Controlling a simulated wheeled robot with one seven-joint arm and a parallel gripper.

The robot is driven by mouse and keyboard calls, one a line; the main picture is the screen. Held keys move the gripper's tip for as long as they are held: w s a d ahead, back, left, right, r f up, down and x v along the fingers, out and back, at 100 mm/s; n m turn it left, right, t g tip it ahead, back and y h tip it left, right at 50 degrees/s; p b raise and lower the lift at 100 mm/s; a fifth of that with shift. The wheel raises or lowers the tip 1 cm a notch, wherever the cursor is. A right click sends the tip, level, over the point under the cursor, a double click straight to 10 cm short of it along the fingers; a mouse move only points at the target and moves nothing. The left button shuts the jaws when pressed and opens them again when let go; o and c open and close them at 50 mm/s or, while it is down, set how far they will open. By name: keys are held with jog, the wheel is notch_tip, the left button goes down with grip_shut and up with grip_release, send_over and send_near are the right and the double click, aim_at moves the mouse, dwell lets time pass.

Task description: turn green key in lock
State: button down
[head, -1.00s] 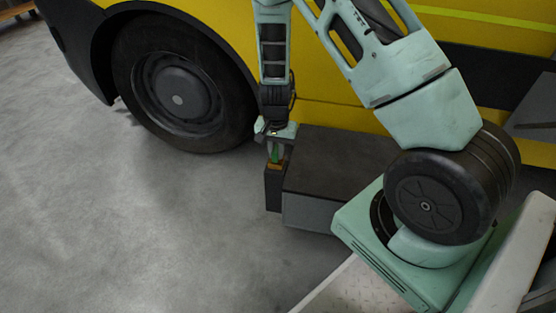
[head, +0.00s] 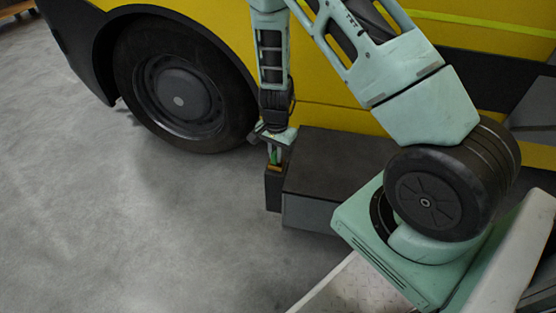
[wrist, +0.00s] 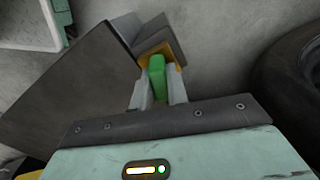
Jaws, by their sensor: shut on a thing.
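The green key (wrist: 156,79) stands between the two fingers of my gripper (wrist: 158,90) in the wrist view, which is shut on it. In the head view my gripper (head: 274,155) points down at the top of a dark post, with a bit of the green key (head: 273,157) between the fingers. The lock (wrist: 155,52) shows as an orange-yellow plate around the key in the wrist view. It sits on top of the dark post (head: 273,192). How deep the key sits in the lock is hidden.
A dark grey box (head: 325,175) stands right beside the post. A yellow vehicle (head: 330,110) with a large black wheel (head: 180,85) is behind. The grey floor (head: 120,230) to the left and front is clear.

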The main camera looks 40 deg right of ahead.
jog(key=shift+m+p, duration=1.3)
jog(key=shift+m, duration=0.9)
jog(key=shift+m+p, duration=0.7)
jog(key=shift+m, duration=0.4)
jog(key=shift+m+p, duration=0.45)
jog(key=shift+m, duration=0.55)
jog(key=shift+p, duration=0.4)
jog(key=shift+m+p, duration=1.15)
jog(key=shift+m, duration=0.85)
jog(key=shift+m+p, duration=1.55)
jog(key=shift+m, duration=0.65)
jog(key=c, duration=1.3)
grip_release()
